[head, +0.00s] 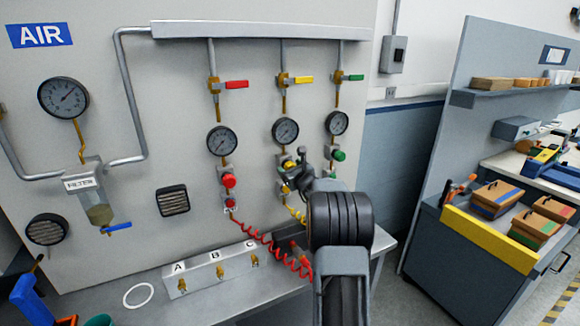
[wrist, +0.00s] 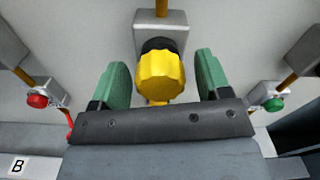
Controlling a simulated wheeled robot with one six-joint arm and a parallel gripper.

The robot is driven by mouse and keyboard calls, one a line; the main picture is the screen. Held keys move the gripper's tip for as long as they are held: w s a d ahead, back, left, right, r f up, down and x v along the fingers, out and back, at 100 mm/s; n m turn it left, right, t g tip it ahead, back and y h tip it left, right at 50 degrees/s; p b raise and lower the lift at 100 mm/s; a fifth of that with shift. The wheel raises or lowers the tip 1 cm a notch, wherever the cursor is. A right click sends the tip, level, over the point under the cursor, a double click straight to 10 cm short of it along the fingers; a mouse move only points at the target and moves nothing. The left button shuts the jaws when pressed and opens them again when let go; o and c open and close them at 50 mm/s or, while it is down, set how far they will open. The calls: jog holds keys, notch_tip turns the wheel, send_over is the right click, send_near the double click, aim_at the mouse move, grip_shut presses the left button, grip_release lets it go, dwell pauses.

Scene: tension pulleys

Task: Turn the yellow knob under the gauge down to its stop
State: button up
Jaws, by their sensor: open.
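The yellow knob (wrist: 161,78) is in the middle of the wrist view, ribbed, on a black collar under a grey regulator block (wrist: 161,30). My gripper (wrist: 162,68) is open, with one green finger on each side of the knob and a visible gap on both sides. In the head view the yellow knob (head: 288,165) is partly hidden behind my gripper (head: 301,162). Its gauge (head: 285,131) hangs directly above it on the middle pipe.
A red knob (head: 229,181) sits on the left pipe and a green knob (head: 339,155) on the right pipe, both close to my arm. A red coiled hose (head: 262,240) hangs below. The A-B-C manifold (head: 218,270) stands on the bench beneath.

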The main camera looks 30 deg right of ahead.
jog(key=shift+w, duration=0.25)
jog(key=c, duration=0.9)
